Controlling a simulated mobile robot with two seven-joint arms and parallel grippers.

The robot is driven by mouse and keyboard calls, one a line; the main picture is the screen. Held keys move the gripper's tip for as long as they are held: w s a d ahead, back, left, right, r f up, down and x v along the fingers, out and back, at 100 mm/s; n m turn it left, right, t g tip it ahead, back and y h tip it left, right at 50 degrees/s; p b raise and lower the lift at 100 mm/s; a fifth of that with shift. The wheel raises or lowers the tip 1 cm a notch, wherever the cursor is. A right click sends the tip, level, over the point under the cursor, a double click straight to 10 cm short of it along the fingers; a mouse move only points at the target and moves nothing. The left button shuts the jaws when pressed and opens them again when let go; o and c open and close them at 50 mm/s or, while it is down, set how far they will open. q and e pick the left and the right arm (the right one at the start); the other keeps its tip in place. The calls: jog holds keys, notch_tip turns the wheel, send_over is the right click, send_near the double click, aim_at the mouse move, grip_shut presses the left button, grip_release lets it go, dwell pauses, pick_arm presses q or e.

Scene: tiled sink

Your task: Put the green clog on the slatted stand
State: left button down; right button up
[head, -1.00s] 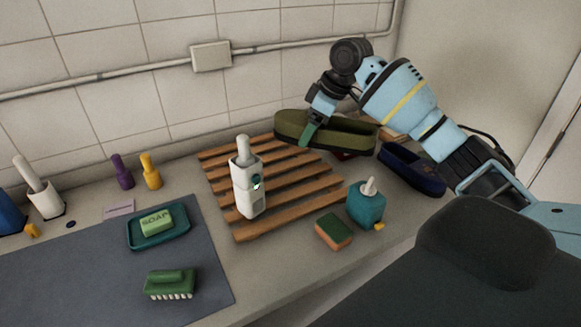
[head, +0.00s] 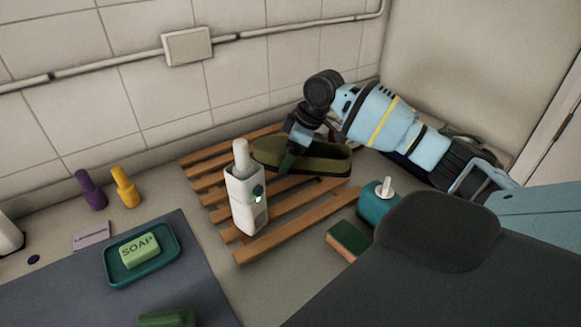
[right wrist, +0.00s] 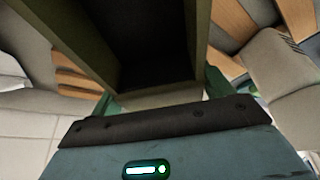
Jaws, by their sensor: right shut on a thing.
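The green clog (head: 318,160) is at the far right part of the slatted stand (head: 296,213), in the head view. My left gripper is not in view.
A white bottle (head: 247,200) stands on the stand's front left part, close to the clog. A teal dispenser (head: 378,203) and a sponge (head: 349,240) sit right of the stand. A soap dish (head: 170,255) lies on the grey mat at left.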

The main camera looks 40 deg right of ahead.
aim_at(290, 177)
jog(key=shift+f, duration=2.2)
jog(key=o, duration=1.1)
jog(key=shift+f, duration=0.15)
jog(key=shift+c, duration=0.2)
jog(key=v, duration=1.2)
jog(key=shift+p, duration=0.3)
jog(key=shift+s, duration=0.1)
